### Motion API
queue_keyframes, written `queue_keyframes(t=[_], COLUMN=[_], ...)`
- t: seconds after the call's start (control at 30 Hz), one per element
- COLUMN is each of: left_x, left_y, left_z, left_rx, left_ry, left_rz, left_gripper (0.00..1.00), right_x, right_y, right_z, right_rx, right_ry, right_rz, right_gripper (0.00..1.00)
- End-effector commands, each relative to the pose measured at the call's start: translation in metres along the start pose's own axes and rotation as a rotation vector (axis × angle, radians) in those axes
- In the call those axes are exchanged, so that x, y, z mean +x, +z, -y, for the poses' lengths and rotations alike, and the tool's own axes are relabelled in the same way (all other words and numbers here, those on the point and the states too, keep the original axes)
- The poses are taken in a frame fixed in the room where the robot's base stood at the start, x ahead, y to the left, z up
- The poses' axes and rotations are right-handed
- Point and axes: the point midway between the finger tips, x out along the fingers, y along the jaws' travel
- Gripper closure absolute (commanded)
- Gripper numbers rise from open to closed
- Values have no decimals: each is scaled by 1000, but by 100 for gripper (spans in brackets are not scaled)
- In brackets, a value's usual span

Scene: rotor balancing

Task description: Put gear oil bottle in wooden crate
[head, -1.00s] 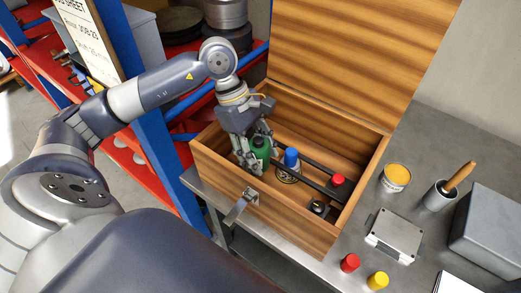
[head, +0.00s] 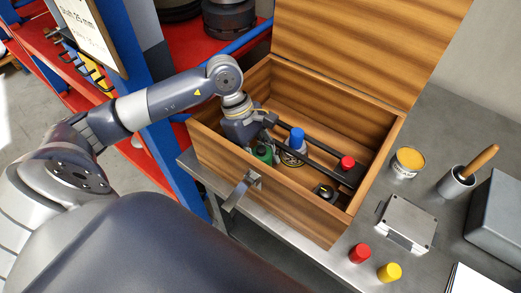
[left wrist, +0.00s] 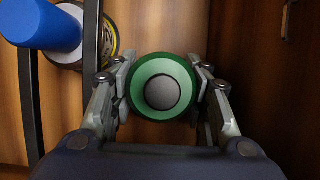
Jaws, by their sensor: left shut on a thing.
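The green gear oil bottle (head: 263,154) is inside the open wooden crate (head: 275,201), near its front left corner. My left gripper (head: 252,146) reaches down into the crate and is shut on the bottle. In the left wrist view the bottle (left wrist: 162,88) stands between the two fingers (left wrist: 162,92), with its round grey cap facing the camera. I cannot tell whether its base touches the crate floor. The front wall hides the lower part of the bottle. My right gripper is not in view.
A blue-topped can (head: 296,138), dark bars and a red-knobbed part (head: 347,163) lie in the crate beside the bottle. The crate's lid (head: 370,45) stands open behind. On the table are a yellow tin (head: 408,162), a grey box (head: 405,230) and red and yellow caps (head: 389,272).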

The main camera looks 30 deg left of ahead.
Motion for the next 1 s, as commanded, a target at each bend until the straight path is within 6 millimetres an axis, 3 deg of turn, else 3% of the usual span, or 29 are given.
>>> queue_keyframes(t=[0.17,0.2,0.23,0.67,1.0], left_x=[4,3,3,-3,-60], left_y=[-2,-1,-1,1,1], left_z=[0,0,0,0,0], left_rx=[0,0,0,0,-2], left_ry=[0,0,0,0,2], left_rz=[0,0,0,0,-2], left_gripper=[86,52,48,48,48], right_x=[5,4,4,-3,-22], right_y=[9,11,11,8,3], right_z=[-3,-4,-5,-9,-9], right_rx=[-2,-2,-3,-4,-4], right_ry=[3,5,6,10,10], right_rz=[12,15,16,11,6], right_gripper=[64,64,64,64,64])
